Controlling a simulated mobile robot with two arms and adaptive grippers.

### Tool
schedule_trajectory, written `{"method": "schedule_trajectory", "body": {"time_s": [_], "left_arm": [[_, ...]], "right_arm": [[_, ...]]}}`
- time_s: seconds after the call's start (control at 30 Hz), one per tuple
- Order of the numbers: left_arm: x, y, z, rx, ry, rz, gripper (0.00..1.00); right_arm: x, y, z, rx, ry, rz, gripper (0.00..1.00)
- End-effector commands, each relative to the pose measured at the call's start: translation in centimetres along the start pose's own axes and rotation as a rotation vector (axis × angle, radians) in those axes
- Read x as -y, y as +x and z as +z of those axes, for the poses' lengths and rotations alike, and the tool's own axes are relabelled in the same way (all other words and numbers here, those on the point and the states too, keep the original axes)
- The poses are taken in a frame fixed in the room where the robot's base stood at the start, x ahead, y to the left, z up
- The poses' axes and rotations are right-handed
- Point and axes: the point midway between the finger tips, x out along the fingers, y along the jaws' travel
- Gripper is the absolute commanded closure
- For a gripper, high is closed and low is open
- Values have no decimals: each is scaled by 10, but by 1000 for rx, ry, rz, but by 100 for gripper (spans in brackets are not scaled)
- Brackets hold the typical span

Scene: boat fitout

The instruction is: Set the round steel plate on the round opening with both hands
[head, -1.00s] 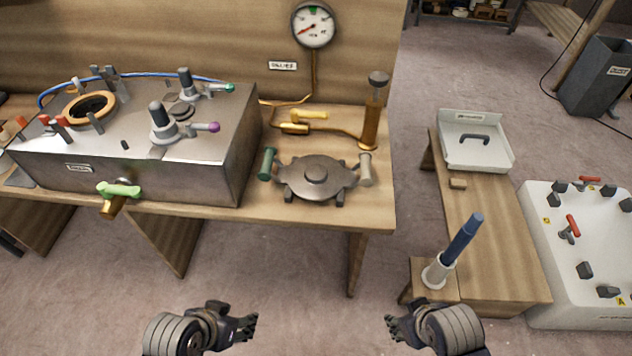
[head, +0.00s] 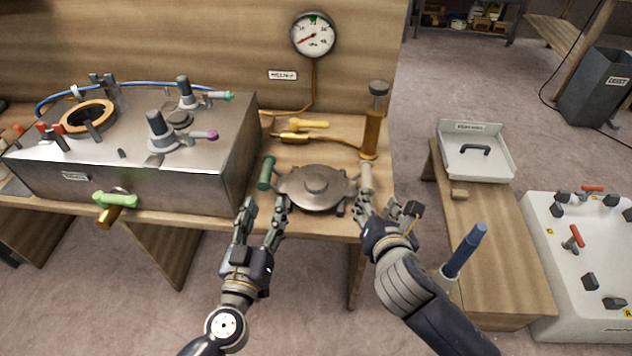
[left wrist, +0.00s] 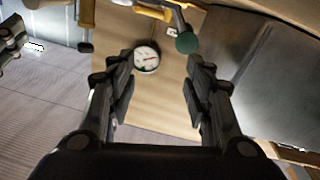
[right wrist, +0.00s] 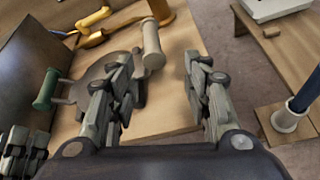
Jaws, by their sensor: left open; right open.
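The round steel plate (head: 316,188) lies flat on the wooden bench, with a green handle (head: 266,173) at its left and a beige handle (head: 366,177) at its right. The round opening (head: 89,117), with an orange-brown rim, is on top of the steel box at the left. My left gripper (head: 265,208) is open and empty, just in front of the green handle. My right gripper (head: 378,208) is open and empty, just in front of the beige handle; the right wrist view shows the beige handle (right wrist: 153,45) beyond its fingers. Neither gripper visibly touches the plate.
The steel box (head: 130,175) carries levers and clamps, with a green-handled valve (head: 115,200) on its front. A brass pump (head: 373,125) and a yellow-handled fitting (head: 300,125) stand behind the plate. A low bench (head: 490,255) with a blue-handled tool (head: 465,250) is at the right.

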Motion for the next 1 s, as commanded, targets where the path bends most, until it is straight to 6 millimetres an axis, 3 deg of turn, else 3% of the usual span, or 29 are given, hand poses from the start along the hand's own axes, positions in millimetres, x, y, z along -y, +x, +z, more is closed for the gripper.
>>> {"method": "schedule_trajectory", "body": {"time_s": [0.1, 0.2, 0.57, 0.73, 1.0], "left_arm": [[19, 1, 11, 24, 11, -79, 53], [26, 1, 15, 34, 15, -106, 53], [27, 4, 15, 33, 14, -109, 53], [29, 23, 15, 31, 13, -109, 53], [34, 71, 16, 32, 14, -109, 53]], "right_arm": [[-7, 3, 7, 31, -116, 20, 55], [-9, 4, 9, 41, -154, 24, 55], [-9, 7, 9, 40, -156, 23, 55], [-10, 25, 10, 40, -154, 23, 55], [-11, 74, 12, 40, -154, 21, 55]]}}
